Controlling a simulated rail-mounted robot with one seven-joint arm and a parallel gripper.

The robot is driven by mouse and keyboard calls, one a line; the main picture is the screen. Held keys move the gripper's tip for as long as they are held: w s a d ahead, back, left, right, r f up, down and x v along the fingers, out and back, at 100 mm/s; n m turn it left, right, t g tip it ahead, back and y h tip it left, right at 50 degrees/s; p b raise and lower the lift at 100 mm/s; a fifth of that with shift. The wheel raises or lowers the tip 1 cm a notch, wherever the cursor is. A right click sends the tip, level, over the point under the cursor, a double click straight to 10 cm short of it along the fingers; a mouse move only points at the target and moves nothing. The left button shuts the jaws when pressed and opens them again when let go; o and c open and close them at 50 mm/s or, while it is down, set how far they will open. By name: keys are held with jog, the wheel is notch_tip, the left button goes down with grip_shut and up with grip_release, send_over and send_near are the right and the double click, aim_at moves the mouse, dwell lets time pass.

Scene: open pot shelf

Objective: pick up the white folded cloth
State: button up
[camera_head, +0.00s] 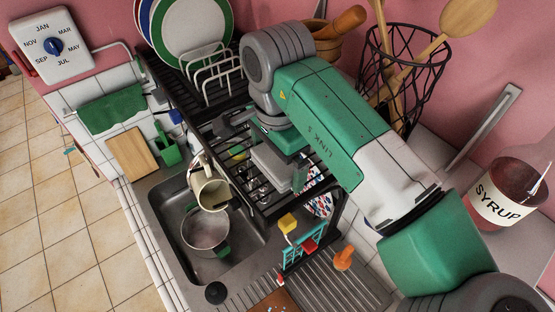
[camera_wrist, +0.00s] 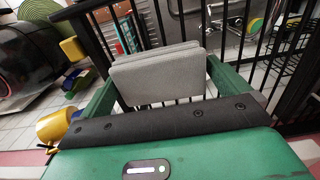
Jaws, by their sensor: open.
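The folded cloth (camera_wrist: 160,75) looks light grey-white in the wrist view, a flat stack of layers with its folded edge toward me. It lies between the two green fingers of my open gripper (camera_wrist: 162,88). Whether the fingers touch it, I cannot tell. In the head view the cloth (camera_head: 272,166) shows as a pale slab on the black rack, just below my gripper (camera_head: 276,146). My arm and hand hide part of it there.
The black dish rack (camera_head: 262,205) has thin bars around the cloth. Plates (camera_head: 190,35) stand on its upper tier. A steel sink (camera_head: 165,205) with a pot (camera_head: 205,232) is at left. A wire utensil basket (camera_head: 405,75) and syrup tin (camera_head: 505,195) stand at right.

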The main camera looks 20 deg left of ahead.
aim_at(275, 160)
jog(key=c, duration=0.7)
jog(key=shift+r, duration=0.1)
jog(key=shift+r, duration=0.25)
jog(key=r, duration=0.1)
jog(key=r+b, duration=0.1)
jog(key=shift+s+a+r, duration=0.1)
jog(key=shift+s+r, duration=0.2)
jog(key=shift+r, duration=0.1)
jog(key=s+a+b, duration=0.1)
jog(key=s+a, duration=0.1)
jog(key=s, duration=0.5)
jog(key=s+a+r+b, duration=0.1)
jog(key=s+b, duration=0.1)
jog(key=s, duration=0.6)
jog(key=shift+a+r, duration=0.25)
jog(key=shift+a, duration=0.1)
